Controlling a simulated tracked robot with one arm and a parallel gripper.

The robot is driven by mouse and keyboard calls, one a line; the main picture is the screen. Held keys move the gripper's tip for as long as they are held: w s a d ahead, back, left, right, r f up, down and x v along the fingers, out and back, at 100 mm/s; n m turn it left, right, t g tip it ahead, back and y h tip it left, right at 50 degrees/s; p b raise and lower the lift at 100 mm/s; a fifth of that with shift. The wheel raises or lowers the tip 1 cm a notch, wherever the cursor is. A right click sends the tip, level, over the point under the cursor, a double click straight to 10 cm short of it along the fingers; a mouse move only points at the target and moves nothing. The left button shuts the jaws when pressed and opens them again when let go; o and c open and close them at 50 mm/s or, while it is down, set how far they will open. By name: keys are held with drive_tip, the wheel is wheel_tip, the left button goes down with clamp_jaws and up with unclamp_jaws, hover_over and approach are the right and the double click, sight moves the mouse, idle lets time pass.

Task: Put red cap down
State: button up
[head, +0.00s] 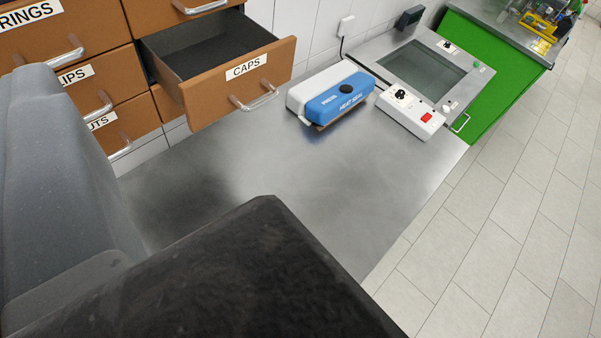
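No red cap shows in the head view; it may be hidden behind my own parts. My gripper (215,265) fills the lower left as a large black block beside a grey part, close to the camera and over the steel table. I cannot see its fingertips, or whether it is open or holds anything. The CAPS drawer (246,72) is pulled out at the upper left, and the part of its dark inside that I see looks empty.
The steel table (330,180) is clear in the middle. A green cabinet (492,62) stands at the upper right. Tiled floor lies right of the table edge.

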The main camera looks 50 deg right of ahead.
drive_tip(key=w+d+f+n+g+p, duration=0.1)
drive_tip(key=w+d+f+n+g, duration=0.15)
drive_tip(key=w+d+f, duration=0.4)
drive_tip(key=w+d+f+n+g, duration=0.1)
drive_tip(key=d+f+n+g, duration=0.2)
drive_tip(key=f, duration=0.7)
drive_tip(key=w+d+f+n+g+p, duration=0.1)
drive_tip(key=w+d+f+g, duration=0.25)
drive_tip(key=d+f, duration=0.4)
drive_tip(key=s+d+f+n+g, duration=0.2)
drive_tip(key=d+f, duration=0.2)
drive_tip(key=f, duration=0.5)
drive_tip(key=s+d+f+n+g+y+p, duration=0.1)
drive_tip(key=s+d+f+n+g, duration=0.15)
drive_tip(key=f, duration=0.55)
drive_tip(key=s+d+f+n+g, duration=0.1)
drive_tip(key=s+d+f+n, duration=0.1)
drive_tip(key=d+f, duration=0.5)
drive_tip(key=a+f, duration=0.1)
drive_tip(key=f, duration=0.3)
drive_tip(key=a+f+p, duration=0.1)
drive_tip(key=f, duration=0.4)
drive_tip(key=w+a+f, duration=0.1)
drive_tip(key=a+f, duration=0.1)
drive_tip(key=f, duration=0.3)
drive_tip(key=shift+f+p, duration=0.2)
drive_tip(key=shift+p, duration=0.2)
clamp_jaws()
